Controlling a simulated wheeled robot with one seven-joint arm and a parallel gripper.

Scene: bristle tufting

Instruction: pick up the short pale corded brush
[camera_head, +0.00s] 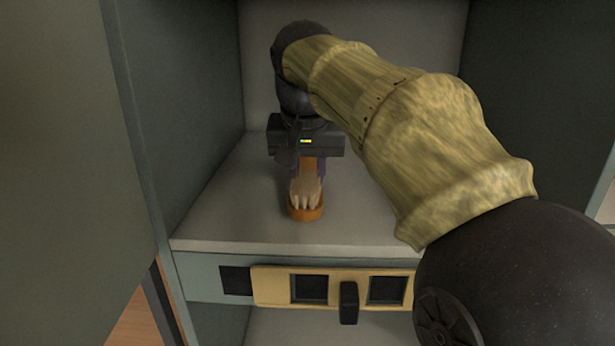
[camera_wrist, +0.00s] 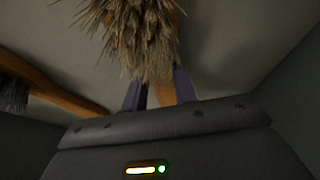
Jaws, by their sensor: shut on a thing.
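A brush with pale bristles (camera_head: 305,190) and an orange-brown wooden body is on or just above the shelf in the head view. I cannot tell whether it touches the shelf. My gripper (camera_head: 306,170) points down from above and is shut on the brush's wooden part. In the wrist view the bristles (camera_wrist: 140,35) hang at the top centre, with a strip of wood between the purple fingers (camera_wrist: 160,92). No cord can be made out, and the gripper hides part of the brush.
A second wooden piece with bristles (camera_wrist: 40,88) lies at the left in the wrist view; it does not show in the head view. The shelf (camera_head: 220,215) has walls on both sides and behind. A yellow panel (camera_head: 268,288) with dark squares fronts it.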

